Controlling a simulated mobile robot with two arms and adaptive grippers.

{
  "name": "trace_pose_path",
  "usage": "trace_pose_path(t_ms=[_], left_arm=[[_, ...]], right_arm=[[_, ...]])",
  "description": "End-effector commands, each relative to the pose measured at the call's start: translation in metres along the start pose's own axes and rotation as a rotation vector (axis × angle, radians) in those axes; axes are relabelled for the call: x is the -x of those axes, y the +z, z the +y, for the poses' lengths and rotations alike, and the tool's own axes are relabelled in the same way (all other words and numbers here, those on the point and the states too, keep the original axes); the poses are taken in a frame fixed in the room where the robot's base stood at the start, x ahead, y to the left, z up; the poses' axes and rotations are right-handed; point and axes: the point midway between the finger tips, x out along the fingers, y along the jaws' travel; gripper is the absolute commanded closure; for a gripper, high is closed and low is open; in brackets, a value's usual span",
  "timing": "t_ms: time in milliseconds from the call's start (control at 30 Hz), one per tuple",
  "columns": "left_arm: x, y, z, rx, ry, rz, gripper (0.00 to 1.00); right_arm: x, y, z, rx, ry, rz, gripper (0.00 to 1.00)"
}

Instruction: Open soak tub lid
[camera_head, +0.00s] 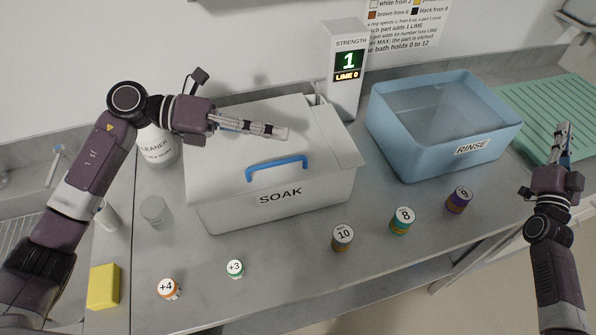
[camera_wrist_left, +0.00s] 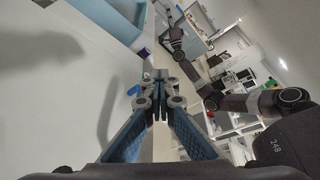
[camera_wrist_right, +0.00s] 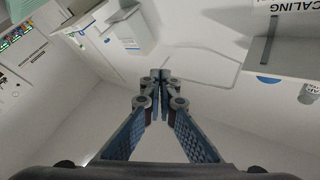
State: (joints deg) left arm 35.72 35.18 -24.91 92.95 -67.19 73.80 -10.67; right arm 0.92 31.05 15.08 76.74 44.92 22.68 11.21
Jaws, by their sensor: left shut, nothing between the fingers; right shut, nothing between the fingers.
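The soak tub (camera_head: 290,207) is a white box labelled SOAK in the middle of the counter. Its white lid (camera_head: 225,165) lies closed on top, with a blue handle (camera_head: 277,163) near the front edge. My left gripper (camera_head: 284,132) is shut and empty, pointing right above the lid and behind the handle. In the left wrist view its fingertips (camera_wrist_left: 161,76) are together beside a pale surface. My right gripper (camera_head: 563,130) is shut and empty, off to the right near the green mat; it also shows in the right wrist view (camera_wrist_right: 160,76).
A blue rinse tub (camera_head: 400,150) stands right of the soak tub. A strength display (camera_head: 343,75) reading 1 stands behind. Several small labelled jars (camera_head: 343,238) line the front counter. A cleaner bottle (camera_head: 160,150), clear cup (camera_head: 155,212) and yellow sponge (camera_head: 103,287) are left. A green mat (camera_head: 555,115) lies far right.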

Motion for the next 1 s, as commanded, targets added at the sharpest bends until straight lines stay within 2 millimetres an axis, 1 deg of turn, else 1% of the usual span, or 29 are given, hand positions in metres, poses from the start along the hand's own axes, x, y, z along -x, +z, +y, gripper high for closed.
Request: trace_pose_path(t_ms=[33,67,100,133,167,200,267,300,367,400,467,500,567,600,667,700,767,800,867,900,1000], left_arm=[[0.000,0.000,0.000,0.000,0.000,0.000,1.00],[0.000,0.000,0.000,0.000,0.000,0.000,1.00],[0.000,0.000,0.000,0.000,0.000,0.000,1.00],[0.000,0.000,0.000,0.000,0.000,0.000,1.00],[0.000,0.000,0.000,0.000,0.000,0.000,1.00],[0.000,0.000,0.000,0.000,0.000,0.000,1.00],[0.000,0.000,0.000,0.000,0.000,0.000,1.00],[0.000,0.000,0.000,0.000,0.000,0.000,1.00],[0.000,0.000,0.000,0.000,0.000,0.000,1.00],[0.000,0.000,0.000,0.000,0.000,0.000,1.00],[0.000,0.000,0.000,0.000,0.000,0.000,1.00],[0.000,0.000,0.000,0.000,0.000,0.000,1.00],[0.000,0.000,0.000,0.000,0.000,0.000,1.00],[0.000,0.000,0.000,0.000,0.000,0.000,1.00],[0.000,0.000,0.000,0.000,0.000,0.000,1.00],[0.000,0.000,0.000,0.000,0.000,0.000,1.00],[0.000,0.000,0.000,0.000,0.000,0.000,1.00],[0.000,0.000,0.000,0.000,0.000,0.000,1.00],[0.000,0.000,0.000,0.000,0.000,0.000,1.00],[0.000,0.000,0.000,0.000,0.000,0.000,1.00],[0.000,0.000,0.000,0.000,0.000,0.000,1.00]], right_arm=[[-0.011,-0.017,-0.036,-0.043,-0.069,0.038,1.00],[-0.016,-0.026,-0.056,-0.071,-0.109,0.059,1.00],[-0.021,-0.038,-0.083,-0.109,-0.162,0.083,1.00],[-0.023,-0.048,-0.104,-0.140,-0.203,0.103,1.00],[-0.017,-0.041,-0.120,-0.188,-0.235,0.091,1.00],[0.002,-0.020,-0.140,-0.284,-0.264,0.049,1.00],[0.025,-0.002,-0.171,-0.423,-0.310,0.000,1.00],[0.042,0.009,-0.192,-0.522,-0.338,-0.034,1.00],[0.069,0.024,-0.222,-0.680,-0.372,-0.090,1.00],[0.089,0.033,-0.242,-0.791,-0.390,-0.132,1.00],[0.121,0.044,-0.271,-0.967,-0.406,-0.198,1.00],[0.144,0.050,-0.289,-1.091,-0.410,-0.245,1.00],[0.178,0.055,-0.315,-1.283,-0.403,-0.313,1.00],[0.201,0.057,-0.331,-1.414,-0.390,-0.360,1.00],[0.233,0.056,-0.352,-1.612,-0.358,-0.425,1.00],[0.255,0.054,-0.366,-1.745,-0.328,-0.467,1.00],[0.284,0.048,-0.383,-1.946,-0.270,-0.523,1.00],[0.302,0.042,-0.392,-2.079,-0.223,-0.555,1.00],[0.327,0.033,-0.405,-2.269,-0.143,-0.593,1.00],[0.343,0.051,-0.409,-2.332,-0.050,-0.661,1.00],[0.381,0.077,-0.424,-2.476,0.156,-0.798,1.00]])
